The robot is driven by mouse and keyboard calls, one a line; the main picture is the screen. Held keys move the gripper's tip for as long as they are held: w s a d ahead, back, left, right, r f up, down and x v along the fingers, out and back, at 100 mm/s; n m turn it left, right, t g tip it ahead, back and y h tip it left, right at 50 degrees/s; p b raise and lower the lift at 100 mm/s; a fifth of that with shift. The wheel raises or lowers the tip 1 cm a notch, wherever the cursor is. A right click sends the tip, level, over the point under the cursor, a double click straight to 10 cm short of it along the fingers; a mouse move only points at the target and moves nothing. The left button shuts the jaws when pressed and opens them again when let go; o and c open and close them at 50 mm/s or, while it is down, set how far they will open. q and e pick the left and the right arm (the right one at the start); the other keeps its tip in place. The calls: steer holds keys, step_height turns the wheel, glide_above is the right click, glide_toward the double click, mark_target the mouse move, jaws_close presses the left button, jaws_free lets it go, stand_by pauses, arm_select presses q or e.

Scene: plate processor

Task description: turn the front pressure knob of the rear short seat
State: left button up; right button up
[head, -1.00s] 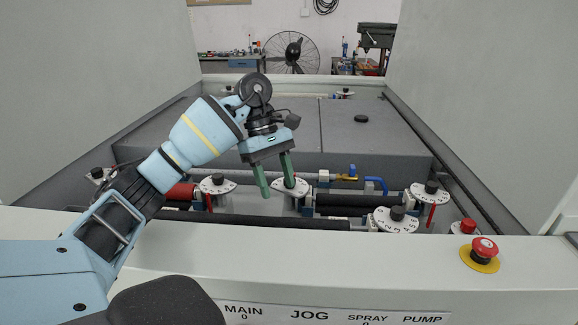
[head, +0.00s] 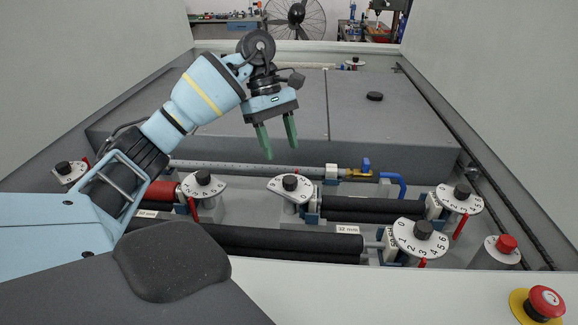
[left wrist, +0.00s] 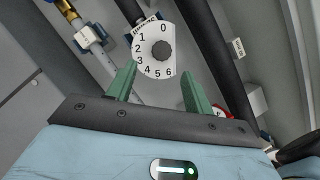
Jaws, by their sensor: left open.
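A white numbered dial plate with a black knob (head: 291,182) sits at the left end of the short black rear roller (head: 372,208). In the left wrist view the black knob (left wrist: 160,50) stands on its dial plate (left wrist: 150,31), numbered 0 to 6, just beyond my fingertips. My left gripper (head: 281,147) has two green fingers pointing down, open and empty. It is above and behind the middle knob in the head view, apart from it. In the left wrist view the left gripper (left wrist: 158,78) straddles the line toward the knob. My right gripper is not in view.
Other dial knobs stand at left (head: 203,178), right (head: 461,192) and front right (head: 423,230). A long front roller (head: 280,243) lies before them. A red button (head: 506,244) and an emergency stop (head: 545,301) are at right. A blue pipe (head: 398,182) is behind.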

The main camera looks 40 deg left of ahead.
mark_target(289, 178)
arm_select(q)
steer(key=shift+p+x, duration=0.3)
steer(key=shift+x, duration=3.6)
steer(key=shift+s+d, duration=0.15)
steer(key=shift+r, duration=0.1)
steer(key=c, duration=1)
